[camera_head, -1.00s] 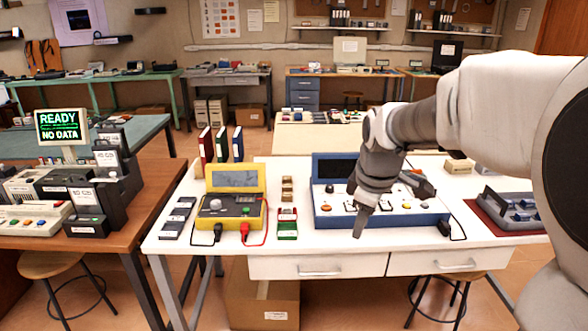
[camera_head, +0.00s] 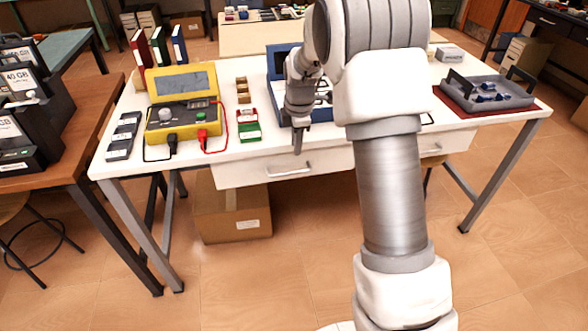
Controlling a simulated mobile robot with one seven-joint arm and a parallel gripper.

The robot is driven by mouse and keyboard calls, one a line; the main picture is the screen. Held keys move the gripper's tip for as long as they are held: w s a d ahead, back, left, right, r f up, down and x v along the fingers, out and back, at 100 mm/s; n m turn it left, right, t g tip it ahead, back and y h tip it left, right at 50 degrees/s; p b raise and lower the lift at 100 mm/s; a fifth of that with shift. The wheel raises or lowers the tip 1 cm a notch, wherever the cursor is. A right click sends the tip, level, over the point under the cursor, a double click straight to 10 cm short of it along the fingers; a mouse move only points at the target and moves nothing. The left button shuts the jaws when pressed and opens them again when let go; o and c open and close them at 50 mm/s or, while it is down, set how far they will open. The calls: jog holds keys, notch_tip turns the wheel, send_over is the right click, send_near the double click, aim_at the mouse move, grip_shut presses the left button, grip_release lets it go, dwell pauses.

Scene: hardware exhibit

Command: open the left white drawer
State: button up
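The left white drawer (camera_head: 240,172) is under the front edge of the white table and looks shut. Its metal handle (camera_head: 290,169) is on the front panel. My gripper (camera_head: 298,140) points down just above and in front of the drawer's top edge, a little above the handle and seemingly apart from it. Only one finger shows clearly, so its opening cannot be made out. The right white drawer (camera_head: 456,142) is partly hidden behind my arm.
A yellow meter case (camera_head: 180,82) and a blue case (camera_head: 282,62) stand on the table (camera_head: 110,173). A grey tray (camera_head: 487,94) is at the right. A cardboard box (camera_head: 232,205) sits on the floor below the drawer. The floor in front is clear.

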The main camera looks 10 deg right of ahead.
aim_at(294, 172)
jog(key=f, duration=0.3)
jog(key=w+f+b, duration=0.1)
jog(key=f, duration=0.3)
jog(key=w+f+b, duration=0.1)
jog(key=f, duration=0.2)
jog(key=shift+f, duration=0.4)
grip_shut()
dwell(0.8)
